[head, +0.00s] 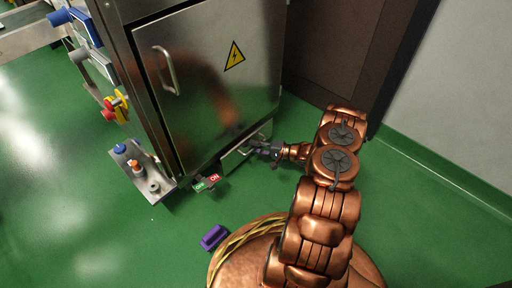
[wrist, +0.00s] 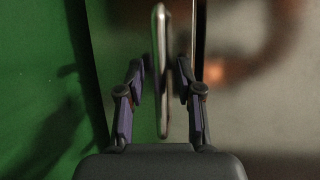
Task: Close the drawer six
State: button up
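A steel cabinet (head: 215,75) stands at the upper middle of the head view. Low at its base is a drawer (head: 232,160) with a metal bar handle, which shows in the wrist view as an upright bar (wrist: 161,70). My gripper (head: 262,148) is at this handle. In the wrist view the fingers of my gripper (wrist: 161,85) are apart, one on each side of the bar, with gaps between. How far the drawer stands out is hard to tell. No drawer number is readable.
A red and green ON switch (head: 207,183) sits by the cabinet's lower corner. A plate with blue and orange knobs (head: 140,168) is to its left. A purple block (head: 214,237) lies on the green floor. A grey wall (head: 450,100) is at right.

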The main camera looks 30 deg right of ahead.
grip_shut()
dwell(0.3)
jog(key=shift+w, duration=0.1)
